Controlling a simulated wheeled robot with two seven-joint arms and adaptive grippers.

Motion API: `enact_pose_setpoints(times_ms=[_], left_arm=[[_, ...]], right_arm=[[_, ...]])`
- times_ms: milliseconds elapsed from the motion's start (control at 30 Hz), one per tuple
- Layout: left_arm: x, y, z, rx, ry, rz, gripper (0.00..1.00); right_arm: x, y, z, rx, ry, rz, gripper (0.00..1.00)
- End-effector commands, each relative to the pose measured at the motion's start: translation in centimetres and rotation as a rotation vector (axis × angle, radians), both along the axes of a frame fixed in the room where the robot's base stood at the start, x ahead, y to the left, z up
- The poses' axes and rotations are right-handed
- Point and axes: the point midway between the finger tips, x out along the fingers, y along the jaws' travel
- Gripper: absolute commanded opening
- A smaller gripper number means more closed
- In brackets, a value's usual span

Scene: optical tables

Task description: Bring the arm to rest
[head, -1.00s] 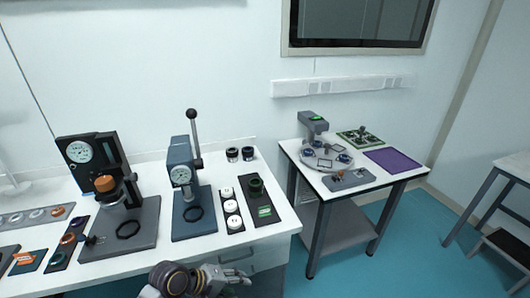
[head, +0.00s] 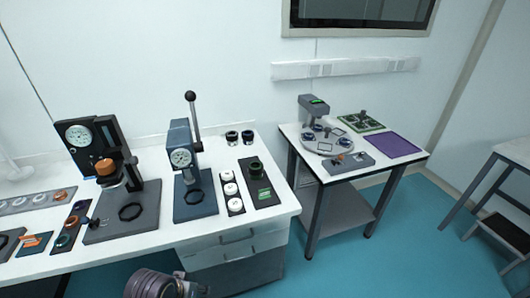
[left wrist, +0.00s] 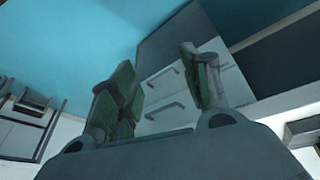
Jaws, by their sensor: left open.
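My left gripper (left wrist: 158,72) shows in the left wrist view with its two green-padded fingers apart and nothing between them. Behind the fingers are the drawer fronts (left wrist: 175,95) of the workbench and the blue floor. In the head view, part of my arm (head: 155,284) shows at the bottom edge, in front of the bench and below its top; the fingers cannot be made out there. My right gripper is in neither view.
The white workbench (head: 225,222) carries two presses, a dark one (head: 105,165) and a blue one (head: 185,165), with trays of rings and discs. A smaller table (head: 390,166) with a round turntable device (head: 325,139) stands to the right.

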Motion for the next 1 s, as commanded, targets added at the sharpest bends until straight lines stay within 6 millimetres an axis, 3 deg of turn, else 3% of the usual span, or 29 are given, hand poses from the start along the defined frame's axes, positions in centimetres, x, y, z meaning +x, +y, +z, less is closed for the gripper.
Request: enact_pose_setpoints(times_ms=[367, 767, 1000], left_arm=[[-1.6, 2.1, 0.2, 0.112, 0.017, -0.068, 0.47], [-0.5, 2.0, -3.9, 0.11, 0.029, -0.068, 0.47], [0.0, 1.9, -8.1, 0.111, 0.044, -0.072, 0.47]], right_arm=[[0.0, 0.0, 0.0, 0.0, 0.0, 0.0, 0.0], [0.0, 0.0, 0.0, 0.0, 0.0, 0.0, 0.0], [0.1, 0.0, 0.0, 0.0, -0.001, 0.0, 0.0]])
